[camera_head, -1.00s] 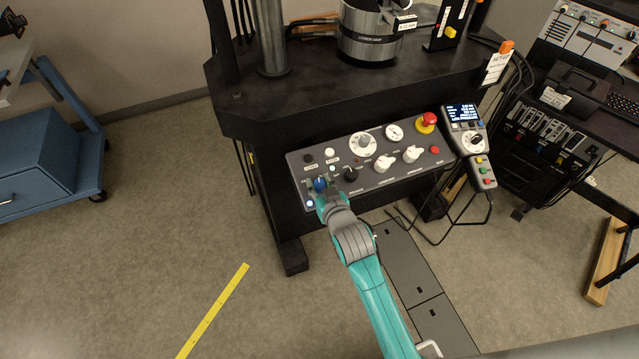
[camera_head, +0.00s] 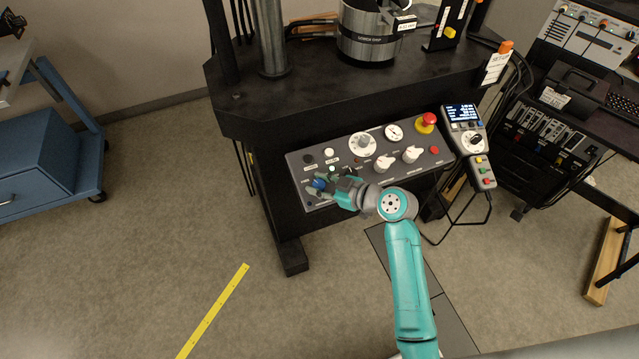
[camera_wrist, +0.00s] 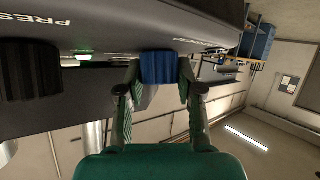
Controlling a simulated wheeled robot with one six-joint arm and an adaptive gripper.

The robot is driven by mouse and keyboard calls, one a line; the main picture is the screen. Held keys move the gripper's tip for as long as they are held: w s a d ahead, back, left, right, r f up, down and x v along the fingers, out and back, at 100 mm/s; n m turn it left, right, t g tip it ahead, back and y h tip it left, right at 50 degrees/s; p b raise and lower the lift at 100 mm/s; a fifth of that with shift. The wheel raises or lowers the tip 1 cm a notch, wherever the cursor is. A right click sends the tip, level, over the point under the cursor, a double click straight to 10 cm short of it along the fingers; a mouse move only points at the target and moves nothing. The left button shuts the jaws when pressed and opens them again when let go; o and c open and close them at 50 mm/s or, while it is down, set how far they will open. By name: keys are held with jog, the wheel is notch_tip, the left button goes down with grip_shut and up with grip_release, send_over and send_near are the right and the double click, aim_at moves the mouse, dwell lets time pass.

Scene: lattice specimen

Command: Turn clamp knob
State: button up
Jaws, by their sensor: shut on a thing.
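The control panel (camera_head: 410,176) is a sloped grey box on the front of the black machine. A blue knob (camera_head: 319,183) sits at its lower left. In the wrist view the blue ribbed knob (camera_wrist: 159,67) stands between my two fingers, close against the panel face. My gripper (camera_head: 322,185) is at the panel's lower left and is shut on the blue knob. It also shows in the wrist view (camera_wrist: 160,85), one finger on each side of the knob. My wrist and forearm cover the lower middle of the panel. The knob's markings are hidden.
White knobs (camera_head: 383,164), a round dial (camera_head: 362,144), a gauge (camera_head: 394,132) and a red emergency button (camera_head: 428,120) are on the panel. A handheld pendant (camera_head: 467,130) hangs at its right with loose cables. A black knob (camera_wrist: 30,70) is beside my gripper. Open floor lies left.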

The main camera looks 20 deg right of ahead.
jog(key=shift+f+n+g+y, duration=0.1)
jog(key=shift+n+g+y, duration=1)
jog(key=shift+n, duration=0.6)
jog(key=shift+g, duration=0.3)
jog(key=o, duration=1.2)
jog(key=v, duration=1.2)
